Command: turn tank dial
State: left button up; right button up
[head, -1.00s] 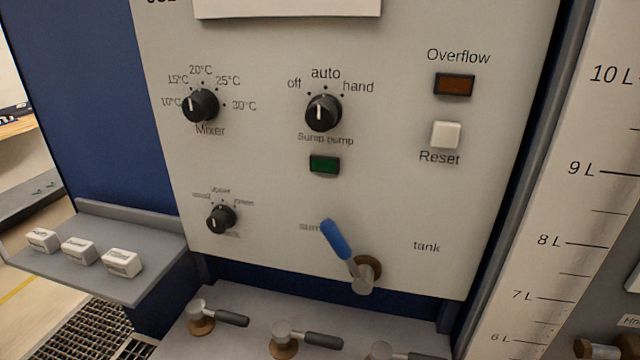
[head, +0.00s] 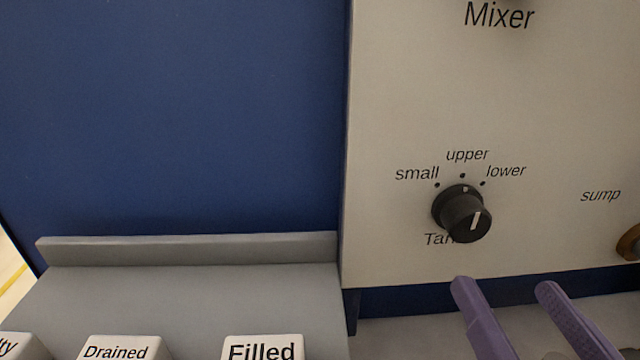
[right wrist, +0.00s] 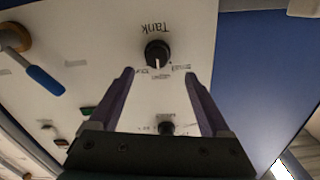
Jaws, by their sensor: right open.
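The tank dial (head: 463,216) is a black knob with a white line on the pale panel, under the labels small, upper and lower. Its line points up, close to the upper mark. My right gripper (head: 504,288), with purple fingers, is open and empty below and to the right of the dial, apart from it. In the right wrist view the dial (right wrist: 157,54) stands just beyond the gap between the open fingertips (right wrist: 158,75). My left gripper is in neither view.
A grey shelf (head: 190,290) at the left holds white blocks, including Drained (head: 118,348) and Filled (head: 262,347). A blue wall (head: 180,120) borders the panel. A blue-handled valve (right wrist: 45,80) and another black knob (right wrist: 166,128) show in the right wrist view.

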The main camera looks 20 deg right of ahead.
aim_at(473, 229)
jog(key=x, duration=0.5)
jog(key=p+x, duration=0.1)
jog(key=x, duration=0.2)
jog(key=shift+s+d+r, duration=0.1)
jog(key=shift+d+r, duration=0.05)
jog(key=shift+d, duration=0.1)
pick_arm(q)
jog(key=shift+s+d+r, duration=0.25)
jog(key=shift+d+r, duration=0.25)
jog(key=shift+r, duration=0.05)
pick_arm(e)
jog(key=shift+x, duration=0.8)
jog(key=shift+c, duration=0.4)
jog(key=shift+c, duration=1.4)
grip_shut()
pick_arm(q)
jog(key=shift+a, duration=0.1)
